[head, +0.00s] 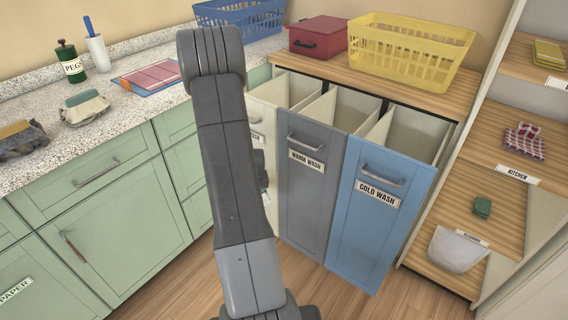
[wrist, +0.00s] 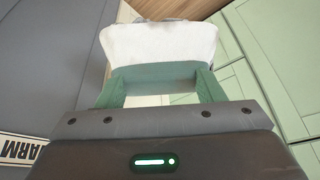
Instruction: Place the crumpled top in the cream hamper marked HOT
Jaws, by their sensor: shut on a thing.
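My gripper (wrist: 160,84) shows in the wrist view with its two green fingers shut on a pale, rounded, crumpled cloth, which I take as the top (wrist: 160,45). A green strip lies across the cloth between the fingers; I cannot tell if it is part of it. In the head view my arm hides the gripper and almost all of the cloth. The cream hamper (head: 265,118) is the left one of three pull-out hampers, open at the top. My arm covers part of its front and most of its label, so HOT is not readable.
The grey WARM WASH hamper (head: 310,175) and blue COLD WASH hamper (head: 378,212) stand to its right. A yellow basket (head: 408,55) and red box (head: 318,37) sit behind. A shelf (head: 485,140) stands right.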

